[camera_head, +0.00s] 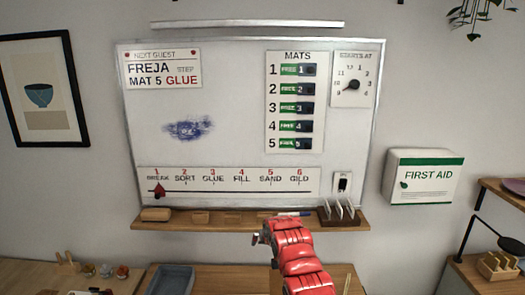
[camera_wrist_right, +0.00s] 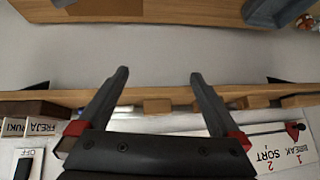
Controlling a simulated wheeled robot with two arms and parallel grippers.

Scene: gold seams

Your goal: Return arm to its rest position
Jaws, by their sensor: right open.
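My right arm (camera_head: 300,265), red, reaches up from the bottom of the head view to just below the whiteboard's ledge (camera_head: 380,219). Its gripper (camera_head: 266,240) is at the upper end of the arm, small and partly hidden by the arm itself. In the right wrist view the gripper (camera_wrist_right: 158,75) has its two dark fingers spread wide with nothing between them. Behind the fingers the ledge (camera_wrist_right: 70,97) runs across the picture. My left gripper is in neither view.
The whiteboard (camera_head: 225,110) carries a guest card, a mats panel and a step slider (camera_head: 159,190). A pen (camera_head: 294,214) and a card rack (camera_head: 340,219) are on the ledge. A blue-grey tray (camera_head: 172,280) is on the table below. A first aid box (camera_head: 423,178) hangs at right.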

